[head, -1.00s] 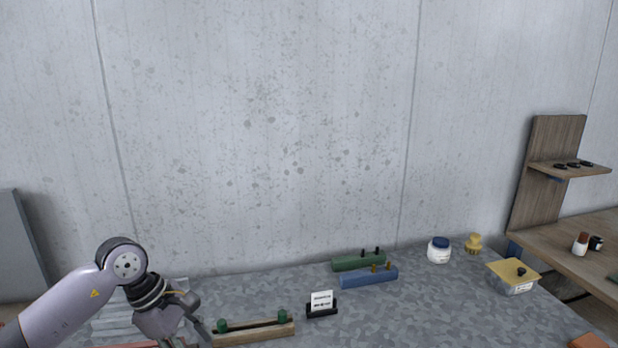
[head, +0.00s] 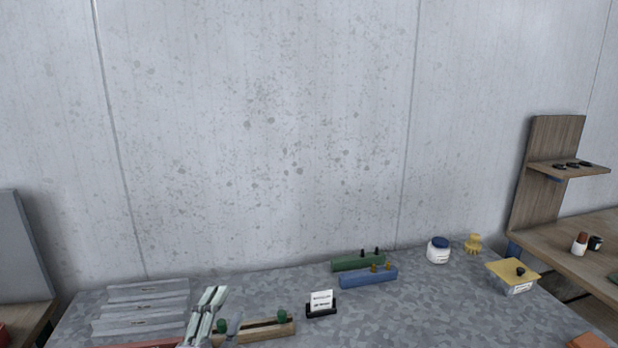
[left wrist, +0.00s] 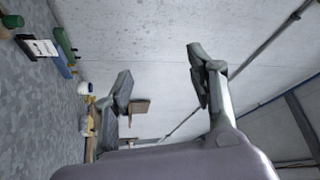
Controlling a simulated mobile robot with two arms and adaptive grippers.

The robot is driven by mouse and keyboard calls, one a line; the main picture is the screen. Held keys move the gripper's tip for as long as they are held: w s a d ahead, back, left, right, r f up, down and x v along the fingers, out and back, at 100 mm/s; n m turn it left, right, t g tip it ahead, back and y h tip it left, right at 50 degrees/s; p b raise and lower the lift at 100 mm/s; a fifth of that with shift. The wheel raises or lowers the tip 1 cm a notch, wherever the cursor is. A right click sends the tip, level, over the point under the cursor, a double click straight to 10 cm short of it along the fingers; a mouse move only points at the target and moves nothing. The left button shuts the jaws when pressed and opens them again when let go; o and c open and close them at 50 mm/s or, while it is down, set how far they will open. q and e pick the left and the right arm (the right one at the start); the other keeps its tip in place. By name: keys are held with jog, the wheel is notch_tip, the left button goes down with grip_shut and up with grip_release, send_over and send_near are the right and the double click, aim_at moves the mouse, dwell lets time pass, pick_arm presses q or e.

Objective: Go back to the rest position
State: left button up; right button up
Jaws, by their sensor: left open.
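The left arm itself is out of the head view. My right gripper is not in either view.
Grey trays (head: 148,290) lie at the table's left. A label stand (head: 321,304), a green block (head: 358,263), a blue block (head: 368,278), a white jar (head: 438,251) and a yellow-lidded box (head: 513,273) stand to the right.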

pick_arm(q)
jog(key=s+a+f+n+g+y, duration=0.3)
jog(key=s+f+n+g, duration=0.15)
jog(key=f, duration=0.35)
jog(key=s+a+f+n+g+y, duration=0.25)
jog(key=s+a+f+n, duration=0.2)
jog(key=f, duration=0.35)
jog(key=s+d+f+n+g+h, duration=0.1)
jog(key=s+f+n+g, duration=0.3)
jog(key=s, duration=0.5)
jog(key=s+d+f+n+g+h, duration=0.1)
jog(key=s+f+n+g, duration=0.1)
jog(key=s+f+g, duration=0.6)
notch_tip(320, 180, down, 28)
jog(key=s+t+b, duration=0.2)
jog(key=b, duration=0.3)
jog(key=s+a+f+g+b, duration=0.1)
jog(key=s+f+b, duration=0.1)
jog(key=s+f, duration=0.6)
jog(key=s+a+f+m+b, duration=0.1)
jog(key=s+a+f+b, duration=0.1)
jog(key=s+f, duration=0.7)
notch_tip(320, 180, down, 6)
jog(key=shift+s+g+y+b, duration=0.25)
jog(key=shift+g+y+b, duration=0.15)
jog(key=shift+b, duration=0.1)
